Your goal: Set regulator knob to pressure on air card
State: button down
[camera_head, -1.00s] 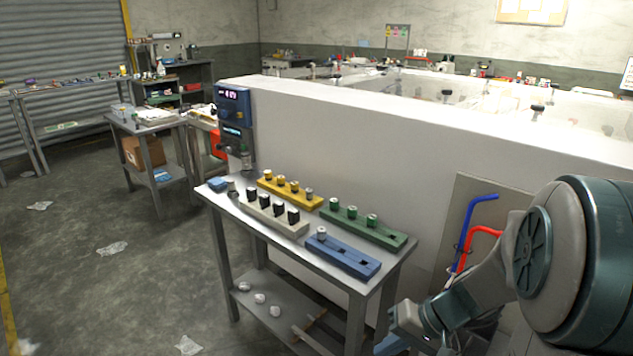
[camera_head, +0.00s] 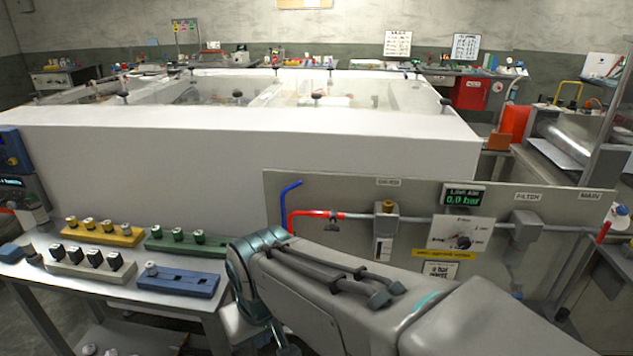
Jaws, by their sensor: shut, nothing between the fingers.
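The regulator knob (camera_head: 463,241) is a small black knob on a white plate with a printed scale, on the grey air panel (camera_head: 345,192) at right. Its exact pointer angle is too small to read. The digital display (camera_head: 464,197) above it is labelled LINE AIR and reads 0.0 bar. The air card (camera_head: 440,271) is a small white card below the plate, under a yellow strip; its pressure figure is too small to read surely. My arm crosses the lower picture in front of the panel. My gripper is not visible; the arm runs out at the bottom edge.
Red and blue hoses (camera_head: 292,212), a pipe and a filter (camera_head: 526,227) are on the panel. At left a metal table (camera_head: 110,290) holds yellow, white, green and blue blocks with fittings. A white wall (camera_head: 200,150) stands behind the panel.

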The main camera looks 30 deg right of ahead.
aim_at(464, 243)
jog(key=z, duration=2.05)
